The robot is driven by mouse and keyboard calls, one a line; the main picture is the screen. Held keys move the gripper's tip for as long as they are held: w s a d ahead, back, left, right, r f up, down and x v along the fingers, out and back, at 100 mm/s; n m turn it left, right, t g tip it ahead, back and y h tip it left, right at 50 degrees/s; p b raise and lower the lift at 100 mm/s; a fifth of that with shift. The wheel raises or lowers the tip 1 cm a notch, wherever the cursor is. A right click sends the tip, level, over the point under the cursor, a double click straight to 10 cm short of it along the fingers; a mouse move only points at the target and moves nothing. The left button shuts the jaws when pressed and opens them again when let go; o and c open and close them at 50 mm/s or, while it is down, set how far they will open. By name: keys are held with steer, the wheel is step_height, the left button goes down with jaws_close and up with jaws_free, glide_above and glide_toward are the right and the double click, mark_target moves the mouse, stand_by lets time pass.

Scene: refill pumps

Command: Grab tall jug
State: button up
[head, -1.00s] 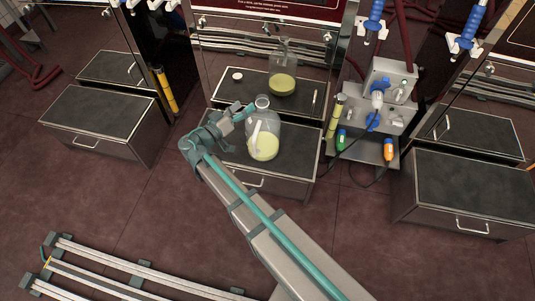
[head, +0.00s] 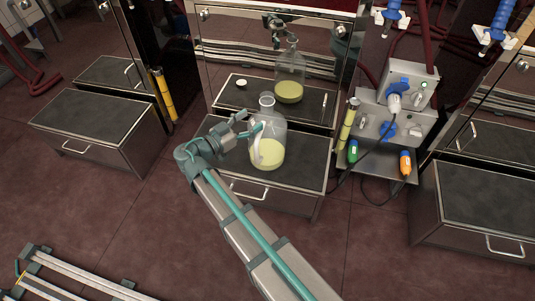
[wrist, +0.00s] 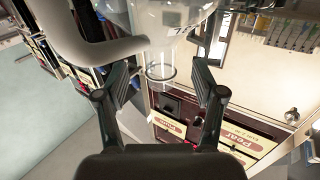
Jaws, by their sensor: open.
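The tall jug (head: 269,153) is clear glass with a narrow neck, a pale handle on its left side and yellow-green liquid in its lower part. It stands upright on a dark-topped metal cabinet (head: 305,180) in the head view. My gripper (head: 253,130) is at the jug's upper left, close to the handle and neck. In the wrist view, my gripper (wrist: 160,88) has its two fingers apart, with the jug's neck (wrist: 160,66) showing between and beyond them. The pale handle (wrist: 85,45) curves at the upper left. Contact cannot be told.
A mirror-like panel (head: 235,50) behind the cabinet reflects the jug (head: 289,78). A pump unit (head: 400,110) with blue fittings, cables and a yellow cylinder (head: 348,122) stands to the right. Other dark-topped cabinets stand left (head: 90,125) and right (head: 490,200), with open floor between.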

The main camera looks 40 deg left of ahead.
mark_target(262, 113)
steer(key=shift+b+x, duration=1.2)
steer(key=shift+x, duration=2.1)
steer(key=shift+r, duration=0.15)
jaws_close()
